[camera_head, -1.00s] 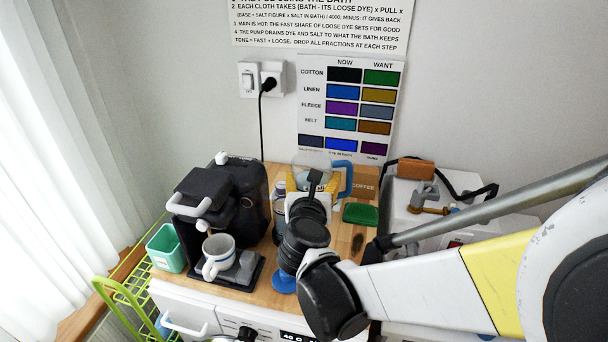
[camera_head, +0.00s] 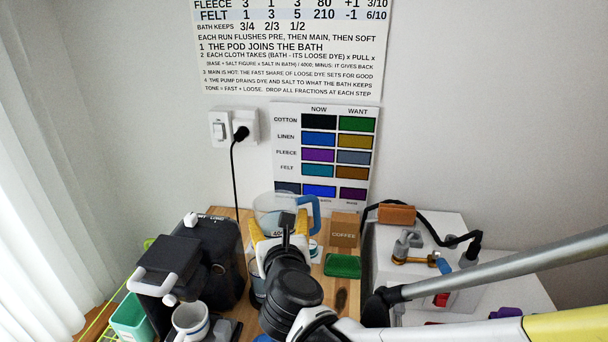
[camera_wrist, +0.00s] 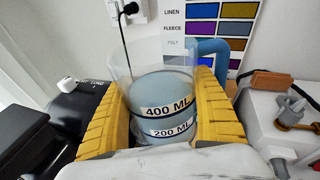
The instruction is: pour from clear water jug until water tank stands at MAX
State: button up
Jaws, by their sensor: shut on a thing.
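The clear water jug (camera_wrist: 150,68) has a blue handle (camera_wrist: 212,52) and bands marked 400 ML and 200 ML. It holds bluish water, with the surface a little above the 400 ML band. In the wrist view my gripper (camera_wrist: 165,112) is shut around the jug, one yellow finger on each side, and the jug looks nearly upright. In the head view the jug (camera_head: 268,208) is behind my gripper (camera_head: 279,240), right of the dark coffee machine (camera_head: 212,262). No water stream shows.
A white mug (camera_head: 188,320) stands at the machine's front, with a mint container (camera_head: 132,318) to its left. A power cord (camera_head: 235,185) hangs behind. A grey unit with brass fittings (camera_head: 410,252) is farther right.

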jog(key=shift+s+d+f+n+g+b, duration=0.1)
jog(key=shift+d+f+n+g+b, duration=0.15)
jog(key=shift+f, duration=0.5)
jog(key=shift+f+n+g+b, duration=0.15)
jog(key=shift+f+g+b, duration=0.15)
jog(key=shift+f, duration=0.45)
jog(key=shift+s+d+f+n+g+h, duration=0.1)
jog(key=shift+d+f+n+g+h, duration=0.1)
jog(key=shift+f+n+g+h, duration=0.4)
jog(key=shift+s+d+f+n+g+h, duration=0.15)
jog(key=shift+f+h, duration=0.15)
jog(key=shift+f, duration=0.55)
jog(key=shift+f+h, duration=0.25)
jog(key=shift+h, duration=0.05)
jog(key=shift+d+f+n+g, duration=0.1)
jog(key=shift+f+n+g, duration=0.15)
jog(key=shift+n+g, duration=0.15)
jog(key=shift+f+h, duration=0.25)
jog(key=shift+h, duration=0.05)
jog(key=shift+f+g, duration=0.15)
jog(key=shift+g, duration=0.15)
jog(key=shift+s+d+f+n+h, duration=0.1)
jog(key=shift+f+n+h, duration=0.15)
jog(key=shift+n+h, duration=0.15)
jog(key=shift+r+n+g+h+p, duration=0.25)
jog(key=shift+n+g+h+p, duration=0.1)
jog(key=shift+g+h+p, duration=0.25)
